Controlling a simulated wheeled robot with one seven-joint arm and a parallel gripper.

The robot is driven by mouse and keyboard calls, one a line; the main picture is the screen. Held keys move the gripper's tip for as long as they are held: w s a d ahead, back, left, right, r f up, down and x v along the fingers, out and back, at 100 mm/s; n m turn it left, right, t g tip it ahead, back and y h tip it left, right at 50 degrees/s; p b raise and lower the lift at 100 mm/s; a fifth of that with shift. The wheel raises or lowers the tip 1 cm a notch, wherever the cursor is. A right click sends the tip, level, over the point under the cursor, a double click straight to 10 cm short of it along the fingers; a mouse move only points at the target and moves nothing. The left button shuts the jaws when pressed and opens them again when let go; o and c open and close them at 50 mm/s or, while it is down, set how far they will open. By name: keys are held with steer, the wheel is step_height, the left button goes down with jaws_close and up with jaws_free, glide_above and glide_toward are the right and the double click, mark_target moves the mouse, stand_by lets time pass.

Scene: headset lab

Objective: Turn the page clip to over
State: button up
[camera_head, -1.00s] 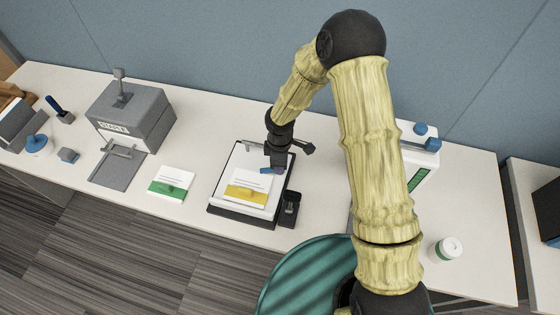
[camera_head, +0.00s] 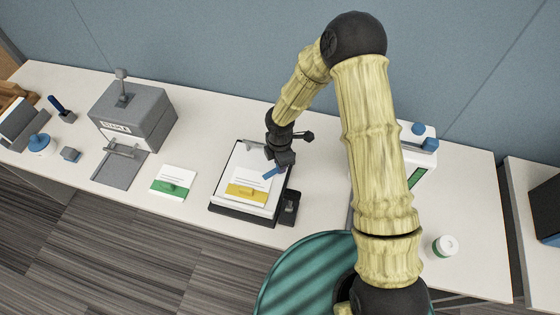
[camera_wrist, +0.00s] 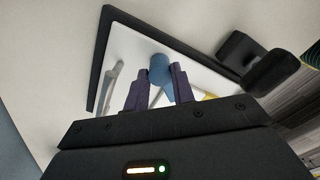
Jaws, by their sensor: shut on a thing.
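The blue page clip (camera_head: 270,173) is at the right side of the white pages (camera_head: 240,168), which lie in a black tray (camera_head: 238,216). In the wrist view the clip (camera_wrist: 160,70) shows as a blue rounded piece between my two dark fingers. My gripper (camera_head: 274,167) is shut on it, low over the pages; it also shows in the wrist view (camera_wrist: 158,80). A yellow band (camera_head: 246,191) marks the lower part of the page. My gripper hides part of the clip and the page's upper right.
A card with a green band (camera_head: 174,182) lies left of the tray, and a grey stapler block (camera_head: 133,114) stands further left. A white box with blue knobs (camera_head: 419,160) is behind my arm.

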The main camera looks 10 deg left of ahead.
steer(key=o, duration=1)
steer(key=shift+r, duration=0.1)
steer(key=shift+w+r, duration=0.1)
steer(key=shift+r, duration=0.25)
step_height(320, 180, up, 16)
steer(key=shift+r+b, duration=0.25)
steer(key=shift+b, duration=0.1)
